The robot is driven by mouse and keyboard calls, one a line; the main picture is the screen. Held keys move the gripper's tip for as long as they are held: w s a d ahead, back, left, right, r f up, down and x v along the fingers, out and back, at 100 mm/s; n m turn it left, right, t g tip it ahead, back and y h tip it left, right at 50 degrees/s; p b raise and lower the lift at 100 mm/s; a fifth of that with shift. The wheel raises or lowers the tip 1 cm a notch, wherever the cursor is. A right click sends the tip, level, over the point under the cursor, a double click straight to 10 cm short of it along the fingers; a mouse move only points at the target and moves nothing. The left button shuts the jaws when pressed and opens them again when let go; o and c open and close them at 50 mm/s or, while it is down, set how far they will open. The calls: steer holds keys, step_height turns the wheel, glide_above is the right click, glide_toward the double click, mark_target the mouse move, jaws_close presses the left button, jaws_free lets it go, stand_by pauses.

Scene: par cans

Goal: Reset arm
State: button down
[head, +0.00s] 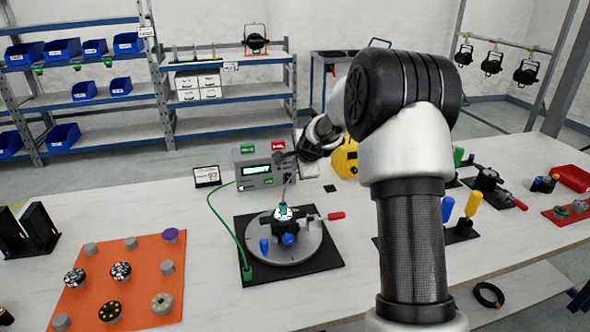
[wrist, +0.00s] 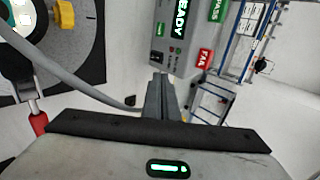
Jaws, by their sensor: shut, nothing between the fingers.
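My arm rises from the front of the bench in the head view and bends toward the test box. My gripper (wrist: 163,98) shows in the wrist view with its two fingers together and nothing between them. In the head view the gripper end of my arm is small and partly hidden by my own links, close to the right side of the grey test box (head: 253,180). The box's screen reads READY in the wrist view (wrist: 176,22). The round fixture (head: 270,252) on a black mat holds a lit part (head: 283,213) and has a red-handled clamp.
An orange mat (head: 138,290) with several cans and pegs lies at the left. A green cable (head: 238,232) runs from the box to the fixture's mat. Yellow and blue handled tools (head: 472,203) stand right of my arm. A red tray (head: 573,178) is at the far right.

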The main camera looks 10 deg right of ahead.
steer(key=shift+s+r, duration=0.2)
steer(key=shift+r, duration=0.1)
steer(key=s+a+r+n+g, duration=0.1)
steer(key=s+a+r+n, duration=0.25)
steer(key=s+r, duration=0.4)
steer(key=s+a+r+n+g, duration=0.1)
steer(key=s+a+r+n, duration=0.3)
steer(key=s, duration=0.7)
steer(key=s+n+g, duration=0.2)
steer(key=s+n, duration=0.8)
steer(key=s, duration=1.7)
step_height(320, 180, up, 19)
steer(key=p, duration=1.8)
steer(key=shift+a+f, duration=0.15)
